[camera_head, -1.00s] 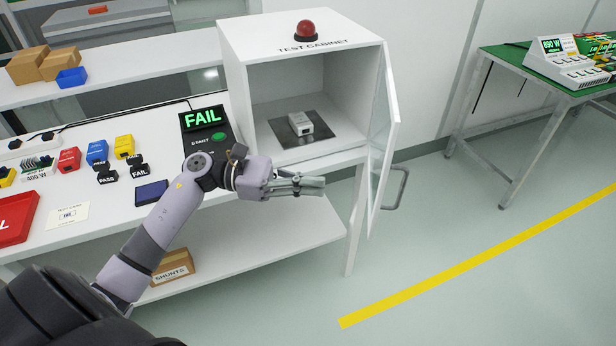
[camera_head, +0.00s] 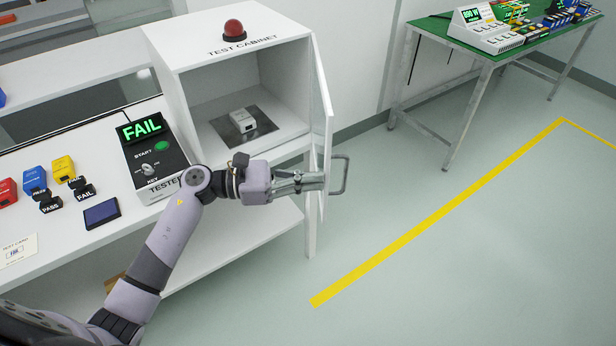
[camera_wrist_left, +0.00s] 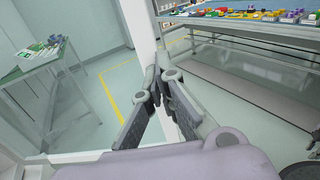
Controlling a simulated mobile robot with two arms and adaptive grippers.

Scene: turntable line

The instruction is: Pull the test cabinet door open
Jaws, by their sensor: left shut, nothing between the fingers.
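The white test cabinet (camera_head: 179,66) stands on the bench with its front open. Its clear door with a white frame (camera_head: 321,92) is hinged on the right side and swung well out toward me. The grey door handle (camera_head: 343,176) sticks out on the door's right side. My left gripper (camera_head: 322,181) is shut and empty, pointing right, its tips at or close to the door's lower part beside the handle; I cannot tell if they touch. In the left wrist view, the closed fingers (camera_wrist_left: 155,85) overlap a white upright strip. A white block (camera_head: 242,121) lies inside the cabinet on a dark plate.
A red dome lamp (camera_head: 234,30) is on the cabinet top. The tester (camera_head: 157,157) with its green FAIL display stands left of the cabinet. Several small coloured blocks lie on the bench. A green-topped table (camera_head: 440,27) stands at the back right. The floor right of the door is clear.

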